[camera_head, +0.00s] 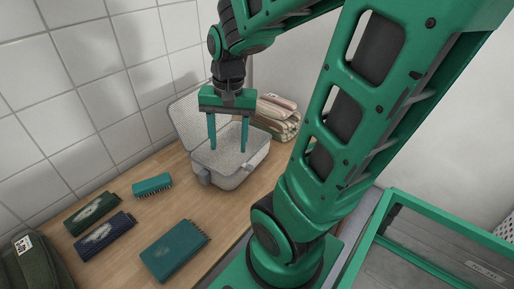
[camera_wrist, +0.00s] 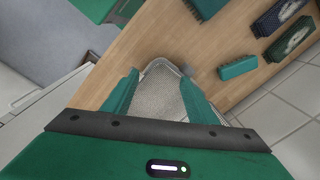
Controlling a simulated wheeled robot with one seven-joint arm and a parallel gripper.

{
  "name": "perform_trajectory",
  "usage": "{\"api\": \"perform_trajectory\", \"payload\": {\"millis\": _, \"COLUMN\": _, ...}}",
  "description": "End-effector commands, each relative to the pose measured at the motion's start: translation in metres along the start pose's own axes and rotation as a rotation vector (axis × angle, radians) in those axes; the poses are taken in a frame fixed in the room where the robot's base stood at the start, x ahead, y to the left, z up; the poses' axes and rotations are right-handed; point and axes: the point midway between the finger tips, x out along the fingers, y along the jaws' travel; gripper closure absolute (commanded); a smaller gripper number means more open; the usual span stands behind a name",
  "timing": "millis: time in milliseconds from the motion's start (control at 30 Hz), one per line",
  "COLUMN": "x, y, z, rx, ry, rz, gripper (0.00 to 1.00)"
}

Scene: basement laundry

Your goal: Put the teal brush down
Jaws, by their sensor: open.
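The teal brush (camera_head: 152,186) lies on the wooden table near the tiled wall, left of an open light-grey case, with its bristles showing along one side. It also shows in the wrist view (camera_wrist: 238,68), right of my fingers. My gripper (camera_head: 228,150) is open and empty, pointing down over the open case, apart from the brush. In the wrist view my two teal fingers (camera_wrist: 158,78) stand apart with the case's textured surface between them.
A dark green item (camera_head: 91,214), a navy item (camera_head: 105,234) and a teal book-like block (camera_head: 174,250) lie on the table (camera_head: 147,219). A dark bag (camera_head: 38,262) is at the left.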

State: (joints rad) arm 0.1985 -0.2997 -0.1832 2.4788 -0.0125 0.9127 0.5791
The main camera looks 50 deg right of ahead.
Motion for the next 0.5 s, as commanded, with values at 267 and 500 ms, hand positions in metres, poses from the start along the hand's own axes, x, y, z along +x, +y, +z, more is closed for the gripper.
{"api": "perform_trajectory", "payload": {"millis": 267, "x": -0.016, "y": 0.072, "z": 0.036, "rx": -0.316, "ry": -0.01, "rz": 0.053, "gripper": 0.47}}
{"api": "perform_trajectory", "payload": {"millis": 500, "x": -0.018, "y": 0.087, "z": 0.043, "rx": -0.388, "ry": -0.021, "rz": 0.061, "gripper": 0.47}}
